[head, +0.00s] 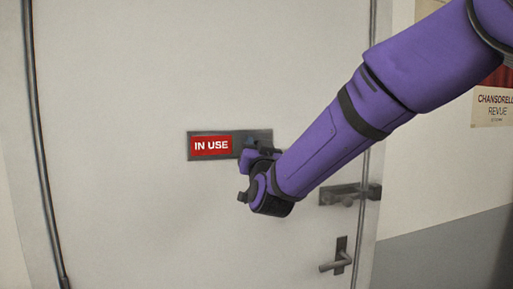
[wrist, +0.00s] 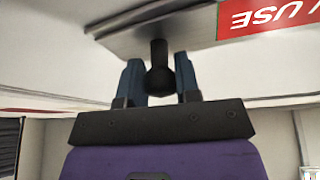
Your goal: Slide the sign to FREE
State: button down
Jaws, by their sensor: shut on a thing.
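The sign (head: 211,145) is a dark metal plate on the white door, with a red panel reading "IN USE" in white at its left part. The red panel also shows upside down in the wrist view (wrist: 270,17). A dark round knob (wrist: 159,68) sticks out from the plate, to the right of the red panel in the head view. My gripper (wrist: 160,82) is shut on the knob, with one blue-grey finger on each side.
A lever door handle (head: 338,262) and a metal bolt (head: 350,194) are on the right side of the door (head: 120,180), below my arm. A poster (head: 492,105) hangs on the wall at the right. The door face left of the sign is clear.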

jog(key=s+a, duration=0.1)
jog(key=a, duration=0.2)
jog(key=s+a, duration=0.1)
jog(key=a, duration=0.3)
jog(key=s+a, duration=0.1)
jog(key=a, duration=0.3)
jog(key=shift+s, duration=0.1)
jog(key=c, duration=0.8)
grip_release()
jog(key=shift+a, duration=0.1)
jog(key=v, duration=1)
jog(key=shift+s, duration=0.4)
jog(key=shift+f, duration=0.15)
